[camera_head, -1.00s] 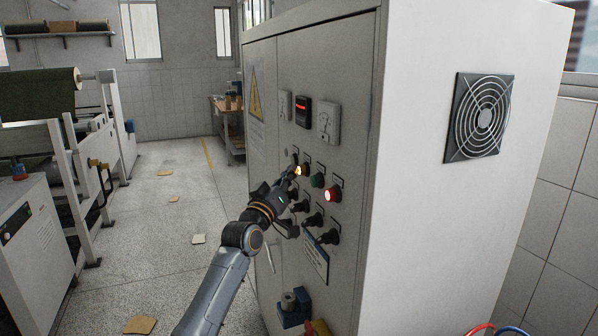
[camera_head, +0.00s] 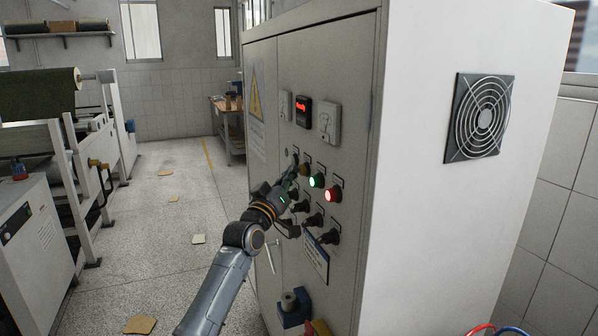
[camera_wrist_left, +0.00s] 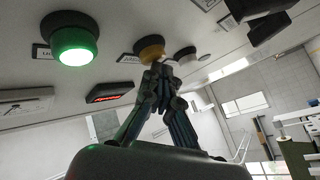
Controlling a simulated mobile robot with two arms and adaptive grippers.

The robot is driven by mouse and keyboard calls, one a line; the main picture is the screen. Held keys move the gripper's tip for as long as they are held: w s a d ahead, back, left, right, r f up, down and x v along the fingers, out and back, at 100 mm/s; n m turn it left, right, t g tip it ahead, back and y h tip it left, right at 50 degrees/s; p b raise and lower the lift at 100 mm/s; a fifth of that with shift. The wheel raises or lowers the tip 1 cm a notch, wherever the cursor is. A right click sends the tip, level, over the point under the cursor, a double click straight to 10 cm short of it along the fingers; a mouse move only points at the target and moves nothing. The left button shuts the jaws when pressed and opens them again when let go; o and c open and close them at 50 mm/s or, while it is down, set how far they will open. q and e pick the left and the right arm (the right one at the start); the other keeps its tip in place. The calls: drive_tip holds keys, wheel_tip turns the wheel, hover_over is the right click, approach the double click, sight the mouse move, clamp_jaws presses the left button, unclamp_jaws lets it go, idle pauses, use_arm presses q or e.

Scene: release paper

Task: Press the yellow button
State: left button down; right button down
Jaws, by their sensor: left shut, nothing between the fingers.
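The yellow button (camera_head: 304,170) sits in the top row of the grey cabinet's panel and looks unlit. In the left wrist view the yellow button (camera_wrist_left: 150,46) is right at the fingertips, partly covered by them; I cannot tell whether they touch it. My left gripper (camera_head: 291,171) is shut and empty, its tips at the panel; it also fills the middle of the left wrist view (camera_wrist_left: 160,70). The green button (camera_head: 317,180) and the red button (camera_head: 331,195) beside it are lit. My right gripper is not in view.
Black knobs (camera_head: 313,221) project from the panel below the buttons, close to my left gripper. A red display (camera_head: 302,113) and gauges are above. A machine (camera_head: 35,240) stands at the left, with a small red-topped thing (camera_head: 20,172) on it. The aisle floor (camera_head: 160,215) is mostly clear.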

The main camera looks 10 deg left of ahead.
use_arm(q)
drive_tip(key=shift+s+a, duration=0.35)
drive_tip(key=shift+a, duration=0.2)
drive_tip(key=s+a, duration=0.2)
drive_tip(key=a, duration=0.2)
drive_tip(key=shift+s+a, duration=0.1)
drive_tip(key=shift+s, duration=0.3)
idle(0.4)
